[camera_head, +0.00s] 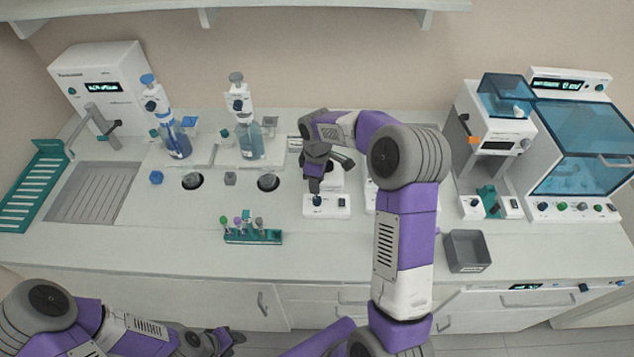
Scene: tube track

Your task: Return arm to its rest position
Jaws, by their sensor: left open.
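My right arm reaches up over the bench from the bottom of the view. Its gripper (316,186) points down just above a small white device (340,208) with a dark knob. The fingers are small and dark here, and I cannot tell whether anything is between them. My left arm lies low at the bottom left, in front of the bench. Its gripper (232,339) is open, below the bench edge, with nothing seen in it. A teal tube rack (253,238) stands on the bench left of the right gripper, holding several tubes with coloured caps.
A sink (93,192) and teal drying rack (35,190) are left. A grey bin (467,251) and blue-lidded machines (585,150) are right. The front bench strip is mostly clear.

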